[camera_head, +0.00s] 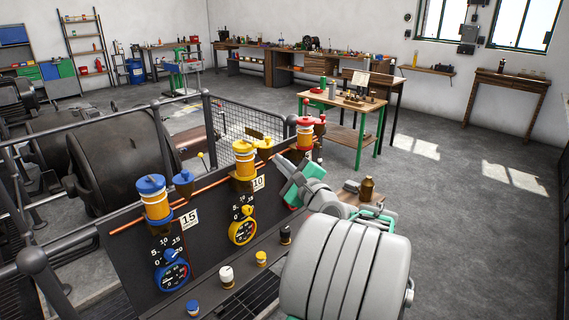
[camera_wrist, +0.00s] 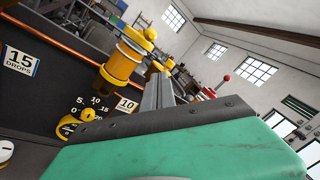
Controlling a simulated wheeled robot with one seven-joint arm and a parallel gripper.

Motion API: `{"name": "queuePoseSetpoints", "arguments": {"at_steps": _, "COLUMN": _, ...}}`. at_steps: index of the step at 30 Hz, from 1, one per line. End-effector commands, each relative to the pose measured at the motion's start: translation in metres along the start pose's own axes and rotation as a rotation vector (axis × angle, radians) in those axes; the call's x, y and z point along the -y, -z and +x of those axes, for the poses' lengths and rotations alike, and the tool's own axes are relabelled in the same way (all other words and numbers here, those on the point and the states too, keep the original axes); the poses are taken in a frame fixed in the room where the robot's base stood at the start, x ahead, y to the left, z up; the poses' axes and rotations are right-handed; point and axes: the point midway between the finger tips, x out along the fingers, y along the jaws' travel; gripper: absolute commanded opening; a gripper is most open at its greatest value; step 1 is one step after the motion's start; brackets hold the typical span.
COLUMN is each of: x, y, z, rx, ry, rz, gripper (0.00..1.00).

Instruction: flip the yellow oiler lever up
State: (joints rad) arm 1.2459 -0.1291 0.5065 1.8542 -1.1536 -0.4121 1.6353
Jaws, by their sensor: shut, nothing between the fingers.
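The yellow oiler (camera_head: 244,161) stands on the dark panel between the blue and red oilers, with a yellow cap and an amber body. It also shows in the wrist view (camera_wrist: 121,64). A yellow cup-like part (camera_head: 264,146) sits just right of its cap. A yellow ball (camera_wrist: 150,34) shows at its top in the wrist view; I cannot clearly tell the lever's stem or its angle. My gripper (camera_head: 282,161) is shut and empty, just right of the yellow oiler. Its grey fingers (camera_wrist: 158,91) point towards the oiler's right side; whether they touch it is unclear.
The blue oiler (camera_head: 153,199) stands left and the red oiler (camera_head: 305,131) close behind my gripper. A copper pipe (camera_head: 215,179) runs along the panel. Below are a yellow dial (camera_head: 242,231), a blue dial (camera_head: 172,275) and several knobs. Open floor lies to the right.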

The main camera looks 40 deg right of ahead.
Motion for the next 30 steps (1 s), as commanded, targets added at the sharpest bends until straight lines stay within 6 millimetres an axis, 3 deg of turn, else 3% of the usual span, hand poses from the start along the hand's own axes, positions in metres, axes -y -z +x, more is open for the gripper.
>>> {"name": "queuePoseSetpoints", "arguments": {"at_steps": 7, "x": 0.001, "y": -0.003, "z": 0.056, "rx": 0.003, "ry": -0.003, "rz": 0.0, "gripper": 0.0}}
{"name": "queuePoseSetpoints", "arguments": {"at_steps": 9, "x": 0.004, "y": -0.018, "z": 0.048, "rx": 0.001, "ry": 0.001, "rz": -0.003, "gripper": 0.0}}
{"name": "queuePoseSetpoints", "arguments": {"at_steps": 15, "x": 0.001, "y": -0.037, "z": 0.04, "rx": -0.001, "ry": -0.001, "rz": -0.001, "gripper": 0.0}}
{"name": "queuePoseSetpoints", "arguments": {"at_steps": 30, "x": 0.002, "y": -0.038, "z": 0.039, "rx": -0.003, "ry": 0.001, "rz": -0.001, "gripper": 0.0}}
